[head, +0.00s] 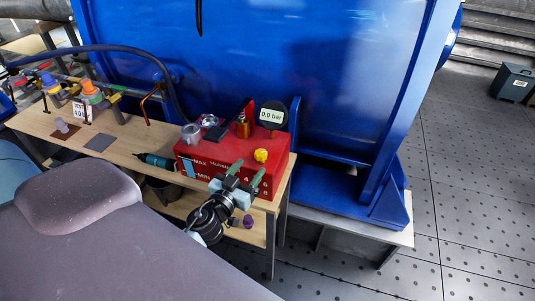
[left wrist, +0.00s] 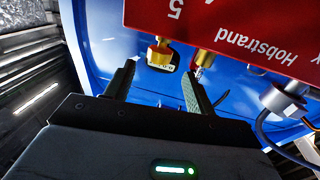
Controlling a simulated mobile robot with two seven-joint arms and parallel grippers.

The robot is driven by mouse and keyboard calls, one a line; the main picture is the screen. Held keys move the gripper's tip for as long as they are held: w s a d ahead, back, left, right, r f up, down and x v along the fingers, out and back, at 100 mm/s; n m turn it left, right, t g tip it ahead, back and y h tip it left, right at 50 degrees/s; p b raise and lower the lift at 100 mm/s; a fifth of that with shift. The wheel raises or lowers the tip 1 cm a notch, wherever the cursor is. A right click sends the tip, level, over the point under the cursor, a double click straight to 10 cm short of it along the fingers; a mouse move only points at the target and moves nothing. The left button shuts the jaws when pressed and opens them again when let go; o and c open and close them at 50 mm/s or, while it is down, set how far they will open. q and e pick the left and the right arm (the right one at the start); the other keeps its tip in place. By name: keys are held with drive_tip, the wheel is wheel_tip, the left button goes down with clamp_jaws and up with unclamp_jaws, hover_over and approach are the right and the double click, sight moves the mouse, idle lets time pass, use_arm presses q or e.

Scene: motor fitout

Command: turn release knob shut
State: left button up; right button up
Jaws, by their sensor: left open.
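The red pump box (head: 225,163) stands on the right end of the wooden bench. The knob's exact turn cannot be told. My right gripper is not in view.
A teal-and-black tool (head: 155,160) lies on the bench (head: 40,125) to the left. A large blue machine wall (head: 270,55) rises behind. Open floor (head: 475,210) lies to the right.

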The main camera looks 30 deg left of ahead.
sight(258, 158)
use_arm(q)
drive_tip(key=w, duration=0.6)
drive_tip(key=shift+w+a, duration=0.25)
drive_tip(key=shift+w, duration=0.6)
drive_tip(key=shift+c, duration=0.4)
drive_tip(key=c, duration=0.9)
